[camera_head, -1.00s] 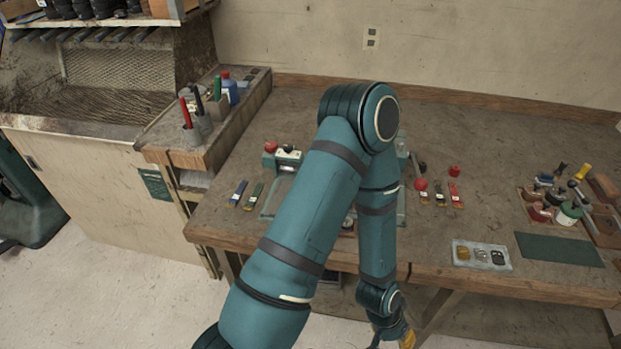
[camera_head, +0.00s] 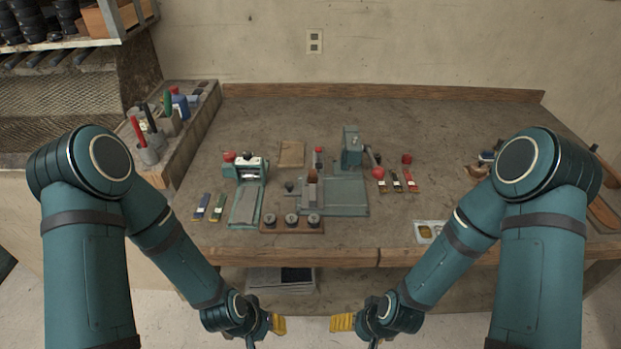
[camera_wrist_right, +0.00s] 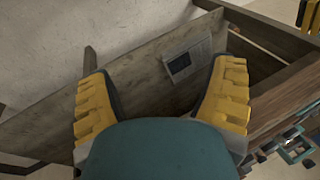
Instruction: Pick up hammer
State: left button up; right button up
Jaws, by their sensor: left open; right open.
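I cannot make out a hammer for certain in either current view. My right upper arm hides much of the bench's right end, where only bits of tools (camera_head: 487,157) show. My left gripper (camera_head: 278,324) and right gripper (camera_head: 342,322) face each other below the bench's front edge, apart and empty. The right wrist view shows the right gripper's yellow fingers (camera_wrist_right: 162,85) spread wide with nothing between them. Yellow finger pads (camera_wrist_right: 309,14) of another gripper show at its top right corner.
The workbench (camera_head: 270,130) carries a teal press-like fixture (camera_head: 352,150), a smaller teal fixture (camera_head: 247,170), a wooden block with knobs (camera_head: 292,226) and coloured strips (camera_head: 217,207). Pen-like tools (camera_head: 145,145) stand at left. A grey box (camera_head: 282,279) lies under the bench.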

jog(key=shift+d, duration=0.1)
jog(key=c, duration=0.6)
jog(key=shift+c, duration=0.2)
jog(key=shift+d, duration=0.1)
